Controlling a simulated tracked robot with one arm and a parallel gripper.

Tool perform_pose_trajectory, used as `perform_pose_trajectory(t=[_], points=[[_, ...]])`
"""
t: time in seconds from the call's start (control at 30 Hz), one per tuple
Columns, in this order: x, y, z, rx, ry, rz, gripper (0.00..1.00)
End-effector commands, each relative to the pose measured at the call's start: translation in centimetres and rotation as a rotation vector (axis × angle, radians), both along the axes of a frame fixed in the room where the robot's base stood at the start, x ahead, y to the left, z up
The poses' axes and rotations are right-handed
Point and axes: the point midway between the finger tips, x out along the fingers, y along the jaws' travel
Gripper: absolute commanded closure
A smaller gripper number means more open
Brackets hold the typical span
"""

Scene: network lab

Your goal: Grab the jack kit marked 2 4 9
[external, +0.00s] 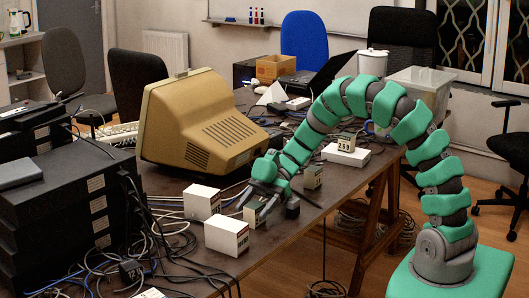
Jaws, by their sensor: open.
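Several small boxes stand on the dark table (305,222). A white box (201,203) and another white box with a reddish label (226,237) stand at the front. A beige box (253,216) is right by the fingers of my gripper (268,207). My gripper is open and points down at the table's near edge; I cannot tell if the beige box is between its fingers. A box with a dark label (339,146), perhaps 269, sits on a white case. I cannot read 2 4 9 on any box.
A large beige monitor (200,125) stands behind the front boxes. Black stacked equipment (75,215) and tangled cables (165,245) fill the left. A white case (346,156) and a clear bin (420,88) are to the right. The table's right front edge is fairly clear.

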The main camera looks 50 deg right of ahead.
Motion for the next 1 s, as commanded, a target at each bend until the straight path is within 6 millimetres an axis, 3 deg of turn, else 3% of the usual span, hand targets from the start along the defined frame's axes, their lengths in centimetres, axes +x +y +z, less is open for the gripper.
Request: perform_pose_trajectory(t=[0.13, 0.4, 0.6, 0.87, 1.0], points=[[-0.1, 1.0, -0.4, 0.001, 0.000, 0.002, 0.38], [-0.1, 1.1, -0.4, 0.001, 0.000, 0.001, 0.38], [-0.1, 1.1, -0.4, 0.000, 0.000, 0.000, 0.89], [-0.1, 1.0, -0.3, 0.000, 0.000, 0.000, 0.89], [0.0, 1.0, 0.9, -0.001, -0.001, -0.001, 0.89]])
